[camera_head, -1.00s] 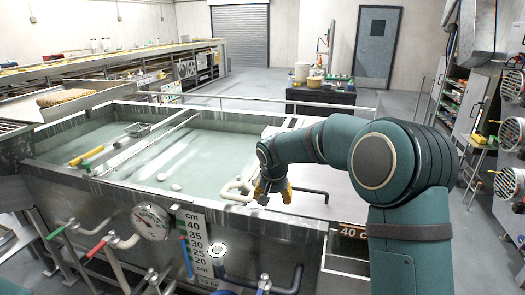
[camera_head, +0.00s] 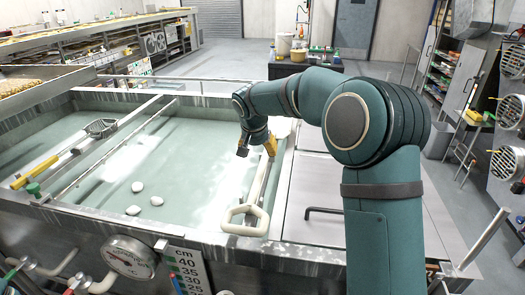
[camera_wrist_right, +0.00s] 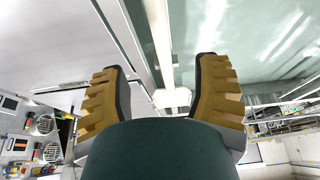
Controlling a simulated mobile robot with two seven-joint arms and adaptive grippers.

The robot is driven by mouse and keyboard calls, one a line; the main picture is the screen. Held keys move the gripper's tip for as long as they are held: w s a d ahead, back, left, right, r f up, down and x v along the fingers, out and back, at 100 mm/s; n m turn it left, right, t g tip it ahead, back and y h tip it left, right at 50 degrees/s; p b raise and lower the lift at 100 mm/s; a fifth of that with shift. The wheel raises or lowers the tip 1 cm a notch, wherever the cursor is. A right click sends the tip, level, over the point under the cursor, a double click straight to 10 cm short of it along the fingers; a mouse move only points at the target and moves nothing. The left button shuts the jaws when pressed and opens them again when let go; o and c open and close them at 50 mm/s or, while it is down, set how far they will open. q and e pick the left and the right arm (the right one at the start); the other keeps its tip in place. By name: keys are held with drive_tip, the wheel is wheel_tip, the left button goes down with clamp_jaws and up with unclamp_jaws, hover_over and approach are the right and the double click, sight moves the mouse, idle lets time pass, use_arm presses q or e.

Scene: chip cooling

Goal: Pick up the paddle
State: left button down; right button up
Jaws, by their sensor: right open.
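The off-white paddle lies along the right side of the water tank, its D-shaped handle (camera_head: 245,220) at the near rim and its shaft (camera_head: 263,175) running away towards my right gripper (camera_head: 257,148). That gripper is open, its yellow fingers pointing down over the shaft. In the right wrist view the pale shaft (camera_wrist_right: 157,45) runs between the two open fingers (camera_wrist_right: 160,95). I cannot tell whether they touch it. The paddle's far end is partly hidden by my gripper and arm.
The tank (camera_head: 185,225) holds water with several white pieces floating near its front. A skimmer (camera_head: 102,127) with a yellow-ended handle lies at the left. A gauge (camera_head: 128,257) sits on the tank's front. A flat metal cover (camera_head: 315,190) lies to the right.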

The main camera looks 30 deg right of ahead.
sight(261, 167)
drive_tip(key=x, duration=0.6)
drive_tip(key=shift+s+d+f, duration=0.1)
drive_tip(key=shift+d, duration=0.05)
drive_tip(key=shift+w+b+x, duration=0.2)
drive_tip(key=shift+x, duration=1.4)
drive_tip(key=shift+w+b+x, duration=0.2)
drive_tip(key=shift+x, duration=1.35)
drive_tip(key=shift+d, duration=0.15)
drive_tip(key=shift+c, duration=0.2)
clamp_jaws()
drive_tip(key=shift+r, duration=0.25)
